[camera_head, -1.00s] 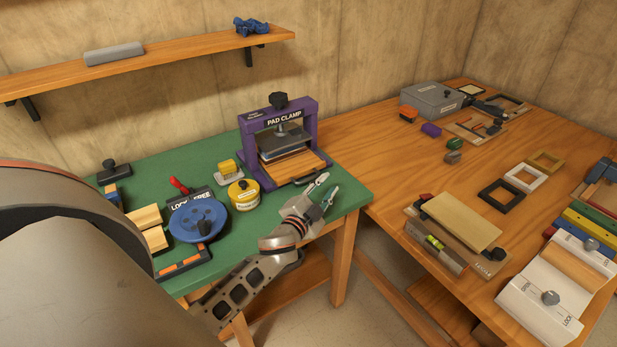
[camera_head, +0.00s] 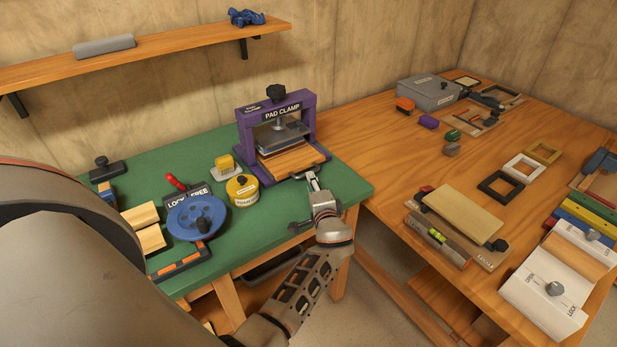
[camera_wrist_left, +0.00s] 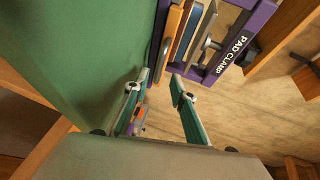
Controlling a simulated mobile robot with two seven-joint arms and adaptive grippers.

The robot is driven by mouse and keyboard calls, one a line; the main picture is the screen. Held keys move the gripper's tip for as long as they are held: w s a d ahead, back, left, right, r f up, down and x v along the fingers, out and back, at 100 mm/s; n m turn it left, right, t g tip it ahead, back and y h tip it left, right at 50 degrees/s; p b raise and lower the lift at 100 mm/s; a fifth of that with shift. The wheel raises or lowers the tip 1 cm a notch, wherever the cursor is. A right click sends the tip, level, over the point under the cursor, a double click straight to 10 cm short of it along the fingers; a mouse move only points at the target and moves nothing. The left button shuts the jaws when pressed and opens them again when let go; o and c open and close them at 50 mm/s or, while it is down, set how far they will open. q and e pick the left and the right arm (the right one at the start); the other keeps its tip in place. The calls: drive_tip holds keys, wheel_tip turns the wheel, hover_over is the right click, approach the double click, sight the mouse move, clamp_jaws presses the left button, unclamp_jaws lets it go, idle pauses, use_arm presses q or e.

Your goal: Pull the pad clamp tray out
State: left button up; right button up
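The purple pad clamp (camera_head: 308,128) stands near the back right of the green bench top. Its wooden tray (camera_head: 292,162) sticks out at the front, with a dark bar handle (camera_head: 322,166) along its front edge. In the left wrist view, the tray (camera_wrist_left: 171,38) is the orange-brown strip beside the purple frame (camera_wrist_left: 236,47). My left gripper (camera_head: 313,180) is right at the tray's front. In the left wrist view, its two green fingers (camera_wrist_left: 160,79) are apart. I cannot tell whether they touch the handle. My right gripper is not in view.
A yellow round tin (camera_head: 242,191), a small yellow block (camera_head: 225,163) and a blue wheel (camera_head: 196,217) stand left of the clamp. Free green bench top (camera_head: 347,186) lies to its right. The wooden table (camera_head: 390,155) beyond holds several fixtures.

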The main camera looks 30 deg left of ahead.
use_arm(q)
drive_tip(key=shift+b+x, duration=0.65)
drive_tip(key=shift+x, duration=2.05)
drive_tip(key=shift+d, duration=0.1)
clamp_jaws()
